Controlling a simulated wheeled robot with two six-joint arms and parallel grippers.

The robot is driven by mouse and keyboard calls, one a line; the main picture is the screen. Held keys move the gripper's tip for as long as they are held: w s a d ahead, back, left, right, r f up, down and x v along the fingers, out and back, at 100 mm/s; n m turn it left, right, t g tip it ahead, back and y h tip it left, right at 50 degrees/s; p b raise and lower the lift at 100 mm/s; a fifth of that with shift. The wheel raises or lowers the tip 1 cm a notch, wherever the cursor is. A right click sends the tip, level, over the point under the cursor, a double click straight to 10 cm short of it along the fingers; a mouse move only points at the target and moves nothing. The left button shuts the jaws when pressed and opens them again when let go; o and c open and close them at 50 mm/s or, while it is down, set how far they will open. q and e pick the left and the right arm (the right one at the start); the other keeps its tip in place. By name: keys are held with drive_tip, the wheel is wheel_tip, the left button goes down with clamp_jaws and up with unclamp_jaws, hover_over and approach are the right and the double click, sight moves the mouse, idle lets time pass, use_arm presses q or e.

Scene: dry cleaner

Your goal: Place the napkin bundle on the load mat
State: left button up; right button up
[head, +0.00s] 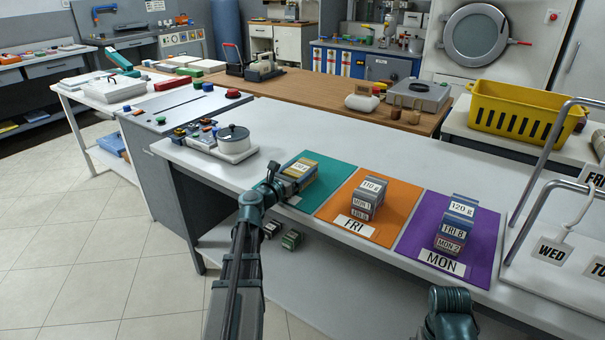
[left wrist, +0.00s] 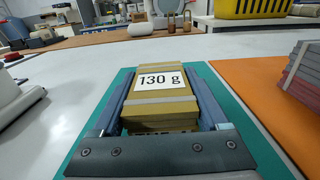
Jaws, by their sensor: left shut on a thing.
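A yellow napkin bundle (head: 305,166) with a pale band and a "130 g" label is at the teal mat (head: 328,177); it also shows in the left wrist view (left wrist: 160,99). My left gripper (head: 291,181) is shut on it, one finger along each side. Whether the bundle touches the mat or what lies under it is hidden. The orange mat (head: 393,198), marked "FRI", bears a grey and reddish stack (head: 368,203) topped "110 g". The purple mat (head: 483,220), marked "MON", bears a stack (head: 455,230) topped "120 g". My right gripper is out of view.
A lidded pot (head: 234,140) and small coloured items stand left of the teal mat on the white counter. A white rack with metal rails (head: 545,170) and day tags stands at the right. A yellow basket (head: 525,110) is behind. The counter behind the mats is clear.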

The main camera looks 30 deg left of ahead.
use_arm(q)
drive_tip(key=o, duration=1.2)
drive_tip(key=shift+f, duration=0.15)
drive_tip(key=shift+c, duration=0.2)
drive_tip(key=o, duration=0.3)
drive_tip(key=shift+o, duration=0.2)
drive_tip(key=shift+r, duration=0.2)
drive_tip(key=s, duration=0.8)
drive_tip(key=s+a, duration=0.1)
drive_tip(key=s, duration=0.3)
drive_tip(key=shift+w, duration=0.1)
